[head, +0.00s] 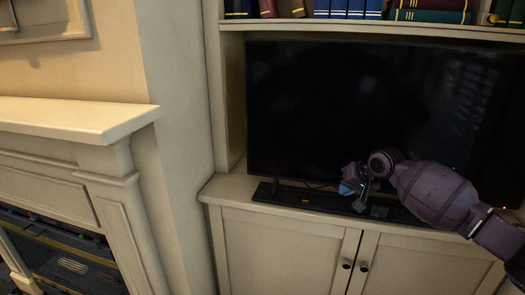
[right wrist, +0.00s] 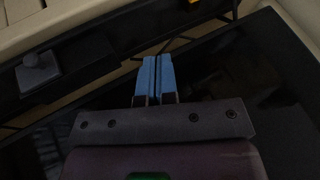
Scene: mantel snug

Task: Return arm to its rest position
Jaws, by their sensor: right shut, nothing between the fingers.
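My right arm comes in from the right edge of the head view, in front of the black television. Its gripper (head: 350,188) is just above the TV ledge, near the lower middle of the screen. In the right wrist view the right gripper's two blue fingers (right wrist: 155,75) are pressed together with nothing between them. My left arm and left gripper are not in view.
The television (head: 310,110) stands on a cabinet (head: 285,245) with two dark knobs. A black soundbar (head: 275,195) with a small orange item (head: 306,202) lies before it. Books (head: 345,8) fill the shelf above. A mantel (head: 75,118) over a fireplace is at left.

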